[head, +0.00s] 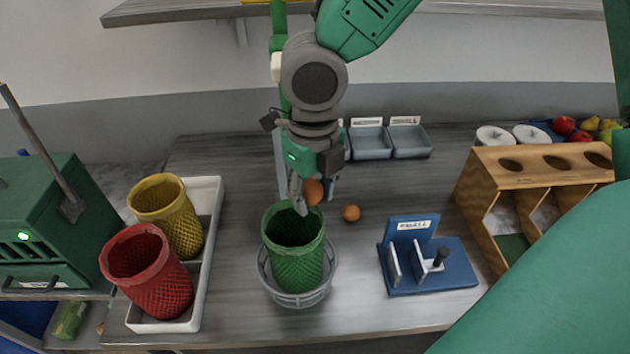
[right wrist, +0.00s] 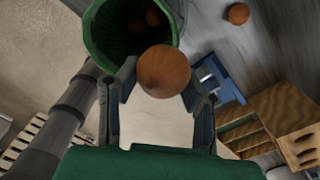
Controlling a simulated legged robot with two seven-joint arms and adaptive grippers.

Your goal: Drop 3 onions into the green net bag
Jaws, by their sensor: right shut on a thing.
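My right gripper (head: 306,198) reaches down from the top over the green net bag (head: 296,262). It is shut on a brown onion (head: 314,191), held at the bag's back rim and slightly above it. The right wrist view shows this onion (right wrist: 164,71) between the fingertips of the right gripper (right wrist: 158,78), beside the open mouth of the green net bag (right wrist: 98,40). Inside that bag lie two onions (right wrist: 153,18). The bag stands upright in a round grey holder (head: 303,300). Another loose onion (head: 351,213) lies on the table right of the bag. My left gripper is not in view.
Red (head: 150,275) and yellow (head: 168,218) net bags stand in a white tray (head: 208,262) at left. A blue fixture (head: 430,280) and a wooden rack (head: 490,190) are at right. Grey bins (head: 370,143) stand behind. The table between bag and blue fixture is mostly clear.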

